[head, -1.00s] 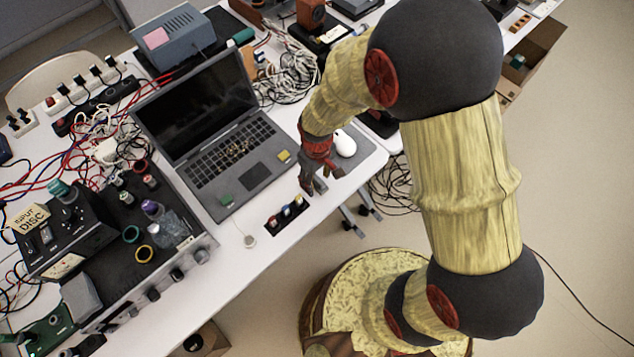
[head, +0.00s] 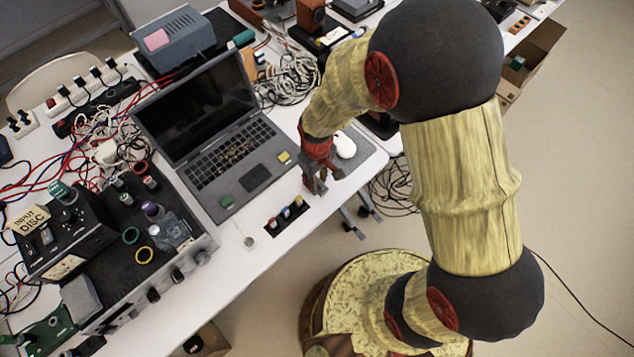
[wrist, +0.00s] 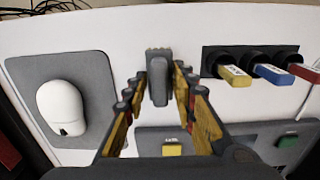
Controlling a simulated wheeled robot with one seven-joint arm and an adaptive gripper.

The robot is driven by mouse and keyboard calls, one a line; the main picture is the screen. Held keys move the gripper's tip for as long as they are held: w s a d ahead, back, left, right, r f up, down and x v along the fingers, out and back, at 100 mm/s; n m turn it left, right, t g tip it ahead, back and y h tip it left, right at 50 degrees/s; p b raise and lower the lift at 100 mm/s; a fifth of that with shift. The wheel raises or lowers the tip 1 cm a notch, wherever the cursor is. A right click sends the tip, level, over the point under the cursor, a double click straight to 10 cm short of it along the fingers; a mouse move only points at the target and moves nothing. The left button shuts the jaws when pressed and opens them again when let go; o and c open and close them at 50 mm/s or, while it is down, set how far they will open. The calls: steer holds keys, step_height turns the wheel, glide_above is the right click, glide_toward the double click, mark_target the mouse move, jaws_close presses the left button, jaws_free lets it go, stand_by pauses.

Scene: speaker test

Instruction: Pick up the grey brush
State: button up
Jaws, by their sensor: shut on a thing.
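The grey brush (wrist: 158,82) is in the middle of the wrist view, on the white table between my fingers. It has a grey handle and a wider, ridged far end. My gripper (wrist: 159,78) is shut on it, one finger on each side. In the head view my gripper (head: 316,187) is low over the table's front edge, right of the laptop. The brush is too small and covered there to make out. I cannot tell whether it is clear of the table.
A white mouse (wrist: 61,106) lies on a grey pad (wrist: 92,75) left of the brush. A dark holder (wrist: 246,55) with coloured pieces is to the right. The open laptop (head: 235,165) is close by. A control box (head: 105,250) and tangled cables (head: 90,150) fill the left.

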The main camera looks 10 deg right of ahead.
mark_target(317, 179)
steer(key=shift+r+p, duration=0.3)
steer(key=shift+r, duration=0.3)
step_height(317, 179, up, 3)
steer(key=shift+f+p, duration=0.2)
steer(key=shift+p, duration=0.55)
steer(key=s+r+p, duration=0.4)
steer(key=s+r, duration=0.5)
steer(key=s, duration=0.5)
steer(key=shift+d, duration=0.45)
steer(key=shift+r, duration=0.1)
steer(key=o, duration=0.6)
steer(key=shift+r+p, duration=0.1)
steer(key=shift+p, duration=0.25)
steer(key=c, duration=0.5)
